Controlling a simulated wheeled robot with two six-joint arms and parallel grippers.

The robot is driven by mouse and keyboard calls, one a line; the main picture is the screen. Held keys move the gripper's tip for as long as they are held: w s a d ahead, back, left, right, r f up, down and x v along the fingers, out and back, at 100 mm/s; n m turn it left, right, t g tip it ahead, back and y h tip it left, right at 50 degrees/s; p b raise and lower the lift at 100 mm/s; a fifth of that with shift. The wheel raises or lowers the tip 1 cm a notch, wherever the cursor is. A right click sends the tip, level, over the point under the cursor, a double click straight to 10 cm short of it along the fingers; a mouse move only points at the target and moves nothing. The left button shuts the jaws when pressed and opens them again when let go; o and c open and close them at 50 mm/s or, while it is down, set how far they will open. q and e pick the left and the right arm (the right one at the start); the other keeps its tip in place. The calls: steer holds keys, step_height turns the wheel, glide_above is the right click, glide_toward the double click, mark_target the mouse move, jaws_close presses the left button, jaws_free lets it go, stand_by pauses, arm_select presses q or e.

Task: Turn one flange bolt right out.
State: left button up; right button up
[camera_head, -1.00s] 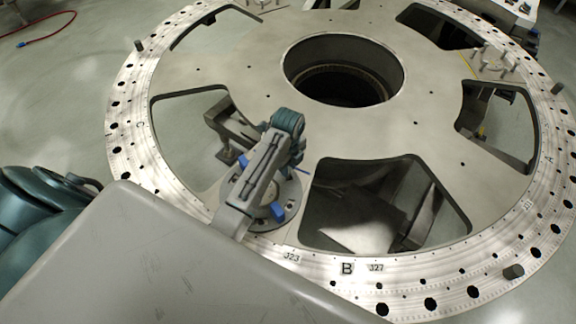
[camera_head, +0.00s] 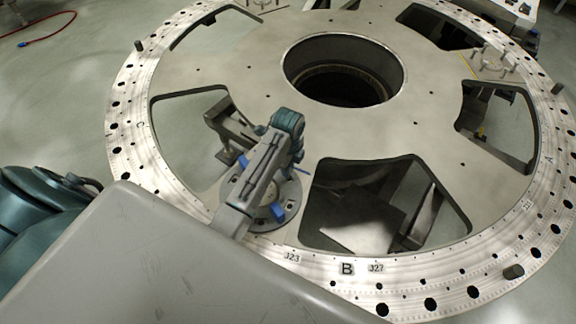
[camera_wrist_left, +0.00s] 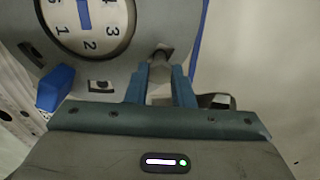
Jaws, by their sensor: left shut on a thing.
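A round flange (camera_head: 290,205) is mounted on the turret plate (camera_head: 225,95), just left of the front cutout. Its numbered dial (camera_wrist_left: 110,42) with a blue pointer shows at the upper left of the left wrist view. A grey bolt (camera_wrist_left: 159,76) stands near the flange's rim. My left gripper (camera_wrist_left: 160,88) is shut on this bolt, with one finger on each side of it. The bolt's lower end cannot be made out. In the head view my left arm reaches over the flange and hides the bolt and fingertips. My right gripper is out of view.
A blue block (camera_wrist_left: 55,88) is beside the dial, and a thin blue strip (camera_wrist_left: 200,40) rises right of the fingers. The plate has large cutouts and a central hole (camera_head: 345,88). Short posts (camera_head: 514,271) stand on its drilled outer ring. Open floor shows at the upper left.

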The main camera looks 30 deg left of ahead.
arm_select(q)
steer(key=shift+r, duration=3.5)
